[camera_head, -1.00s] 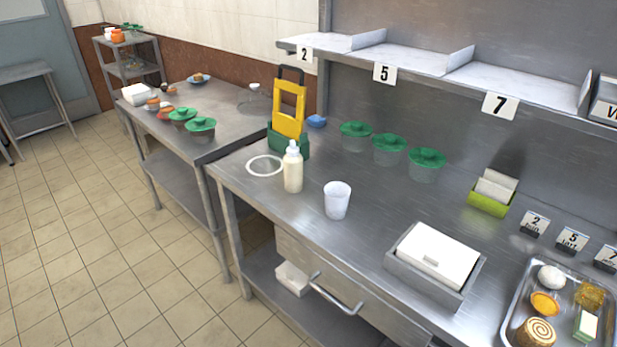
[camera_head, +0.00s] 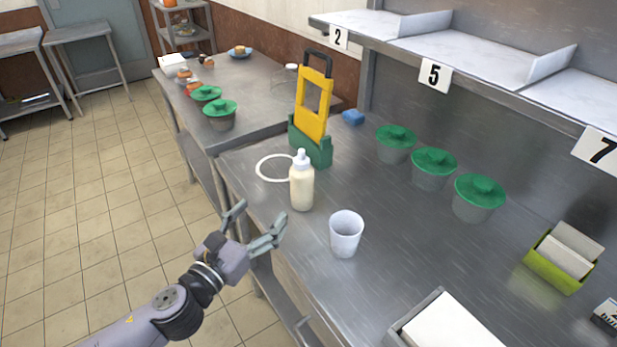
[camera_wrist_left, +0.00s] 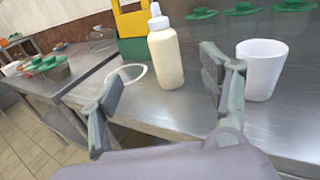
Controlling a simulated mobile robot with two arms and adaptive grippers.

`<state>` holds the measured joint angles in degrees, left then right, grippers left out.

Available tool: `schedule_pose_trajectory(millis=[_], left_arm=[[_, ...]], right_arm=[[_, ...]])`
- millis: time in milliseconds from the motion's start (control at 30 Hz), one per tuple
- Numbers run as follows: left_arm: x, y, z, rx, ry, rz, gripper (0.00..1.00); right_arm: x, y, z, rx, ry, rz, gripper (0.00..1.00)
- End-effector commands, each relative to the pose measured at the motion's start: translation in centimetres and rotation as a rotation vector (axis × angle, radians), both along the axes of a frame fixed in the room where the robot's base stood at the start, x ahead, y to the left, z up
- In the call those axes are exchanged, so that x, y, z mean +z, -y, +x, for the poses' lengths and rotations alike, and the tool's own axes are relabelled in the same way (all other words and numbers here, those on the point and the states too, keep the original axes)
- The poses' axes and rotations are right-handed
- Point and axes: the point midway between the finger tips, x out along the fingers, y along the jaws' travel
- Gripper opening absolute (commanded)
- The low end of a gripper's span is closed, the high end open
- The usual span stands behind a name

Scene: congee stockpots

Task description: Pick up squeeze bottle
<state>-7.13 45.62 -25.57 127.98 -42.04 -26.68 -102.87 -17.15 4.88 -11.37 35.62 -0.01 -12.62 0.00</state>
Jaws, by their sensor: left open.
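The squeeze bottle (camera_head: 302,185) is cream-coloured with a white nozzle and stands upright on the steel counter near its front edge. My left gripper (camera_head: 258,222) is open and empty, in front of the counter edge, to the left of and nearer than the bottle, not touching it. In the left wrist view the bottle (camera_wrist_left: 165,55) stands beyond the open fingers of the left gripper (camera_wrist_left: 165,90), between them in the picture. My right gripper is not in view.
A white cup (camera_head: 345,236) stands just right of the bottle. A white ring (camera_head: 262,176) lies to its left, and a green and yellow holder (camera_head: 313,105) stands behind. Several green-lidded containers (camera_head: 433,170) line the back. A grey box (camera_head: 432,318) is at front right.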

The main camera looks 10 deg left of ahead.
Motion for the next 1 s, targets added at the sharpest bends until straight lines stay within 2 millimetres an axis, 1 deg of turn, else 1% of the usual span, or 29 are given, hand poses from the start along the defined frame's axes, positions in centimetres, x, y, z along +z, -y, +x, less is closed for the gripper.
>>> schedule_pose_trajectory(millis=[67,167,367,500,600,700,867,1000], left_arm=[[0.5,0.3,0.4,-0.003,0.012,0.011,0.71],[0.6,0.7,1.8,-0.002,0.013,0.010,0.71],[0.6,1.9,5.8,-0.001,0.012,0.007,0.71],[0.5,2.8,8.6,-0.001,0.010,0.006,0.71],[0.3,3.3,10.1,-0.003,0.009,0.006,0.71],[0.2,3.6,11.1,-0.003,0.008,0.006,0.71],[0.0,3.8,11.9,-0.003,0.007,0.006,0.71],[-0.6,4.4,13.4,-0.002,0.006,0.002,0.71]], right_arm=[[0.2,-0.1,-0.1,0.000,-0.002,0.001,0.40],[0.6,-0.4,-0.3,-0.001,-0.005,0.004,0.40],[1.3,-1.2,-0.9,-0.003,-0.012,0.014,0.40],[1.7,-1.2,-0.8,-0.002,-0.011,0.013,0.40],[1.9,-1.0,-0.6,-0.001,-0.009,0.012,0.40],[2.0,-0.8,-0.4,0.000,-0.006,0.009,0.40],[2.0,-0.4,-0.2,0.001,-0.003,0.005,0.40],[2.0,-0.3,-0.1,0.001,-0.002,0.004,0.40]])
